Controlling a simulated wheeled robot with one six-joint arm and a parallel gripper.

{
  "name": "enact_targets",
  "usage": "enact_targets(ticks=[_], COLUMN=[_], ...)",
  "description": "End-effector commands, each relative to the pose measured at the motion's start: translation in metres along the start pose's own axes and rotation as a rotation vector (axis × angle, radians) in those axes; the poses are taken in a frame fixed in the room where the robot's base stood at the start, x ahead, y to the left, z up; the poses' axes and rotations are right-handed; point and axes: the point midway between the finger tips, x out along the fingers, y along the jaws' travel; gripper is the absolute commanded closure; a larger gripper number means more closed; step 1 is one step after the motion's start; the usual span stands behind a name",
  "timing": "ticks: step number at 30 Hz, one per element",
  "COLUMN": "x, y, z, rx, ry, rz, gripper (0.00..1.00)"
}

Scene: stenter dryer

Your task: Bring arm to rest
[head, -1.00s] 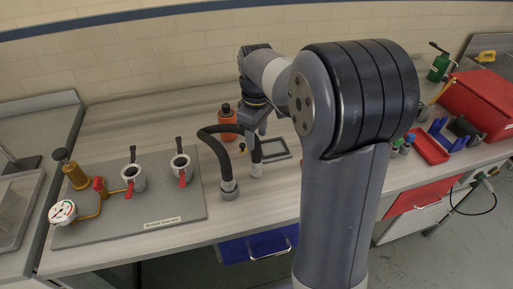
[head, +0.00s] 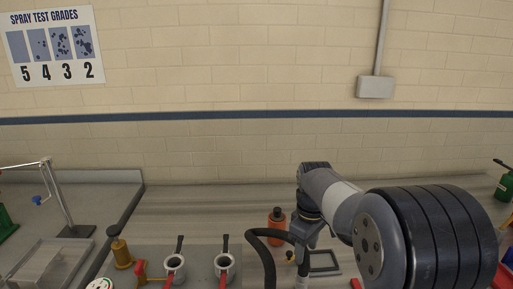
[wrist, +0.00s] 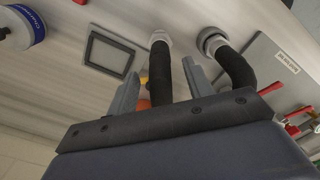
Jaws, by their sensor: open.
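My arm (head: 345,205) reaches over the bench, its large dark elbow joint filling the lower right of the head view. My gripper (head: 303,248) points down beside an arched black hose (head: 262,245). In the wrist view the two grey fingers of my gripper (wrist: 161,85) are apart. One leg of the black hose (wrist: 161,75), with a pale end fitting, shows in the gap between them. I cannot tell whether the fingers touch it. The other leg of the hose stands to the right of the fingers.
An orange bottle (head: 277,228) stands close to my gripper, with a dark square frame (head: 323,262) to its right. A grey panel (head: 200,258) with two cup-like fittings (head: 175,268) lies to the left. The brick wall (head: 250,60) rises behind the bench.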

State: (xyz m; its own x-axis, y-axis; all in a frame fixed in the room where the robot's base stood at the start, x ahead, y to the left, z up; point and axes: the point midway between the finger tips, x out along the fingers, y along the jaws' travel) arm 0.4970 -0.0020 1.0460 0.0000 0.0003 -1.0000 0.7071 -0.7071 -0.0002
Motion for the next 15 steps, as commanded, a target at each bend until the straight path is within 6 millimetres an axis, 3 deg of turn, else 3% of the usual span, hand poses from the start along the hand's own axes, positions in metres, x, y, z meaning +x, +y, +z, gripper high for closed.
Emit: enact_targets(ticks=[12, 15], x=[0.086, 0.068], y=[-0.001, 0.001], z=[0.001, -0.001], rx=[0.000, 0.000], ry=[-0.003, 0.004], rz=[-0.003, 0.004], gripper=[0.51, 0.51])
